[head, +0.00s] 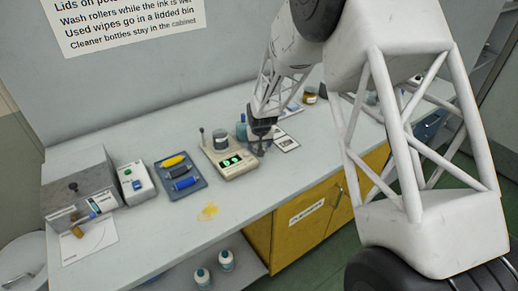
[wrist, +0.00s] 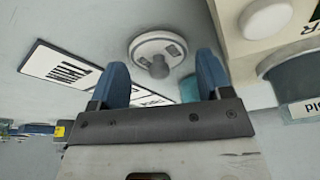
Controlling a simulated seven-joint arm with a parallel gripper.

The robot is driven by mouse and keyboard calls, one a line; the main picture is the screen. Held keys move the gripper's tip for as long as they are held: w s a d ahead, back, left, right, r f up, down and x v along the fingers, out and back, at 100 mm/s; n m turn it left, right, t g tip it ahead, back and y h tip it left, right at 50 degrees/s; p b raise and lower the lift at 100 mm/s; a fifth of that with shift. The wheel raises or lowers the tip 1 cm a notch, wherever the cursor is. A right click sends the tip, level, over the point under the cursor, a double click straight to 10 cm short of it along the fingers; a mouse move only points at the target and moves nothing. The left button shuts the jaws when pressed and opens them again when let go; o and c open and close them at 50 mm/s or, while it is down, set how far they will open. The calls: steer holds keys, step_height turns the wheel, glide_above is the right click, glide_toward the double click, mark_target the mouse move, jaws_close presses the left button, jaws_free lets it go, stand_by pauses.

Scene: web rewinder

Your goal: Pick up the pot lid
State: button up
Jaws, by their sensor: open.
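The pot lid (wrist: 158,48) is a round, pale grey disc with a dark knob in the wrist view. It lies flat on the pale worktop. My gripper (wrist: 162,72) is open and empty, with its two blue fingers apart; the knob appears between the fingertips, not visibly touched. In the head view my gripper (head: 262,138) is low over the worktop, just right of the scale. The lid is mostly hidden or too small to make out clearly there.
A blue bottle (head: 241,128) stands behind. A labelled card (head: 285,142) lies to the right. The front worktop is mostly clear.

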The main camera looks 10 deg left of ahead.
steer(key=shift+w+f, duration=0.1)
steer(key=shift+f, duration=0.2)
stand_by(0.4)
steer(key=c, duration=0.7)
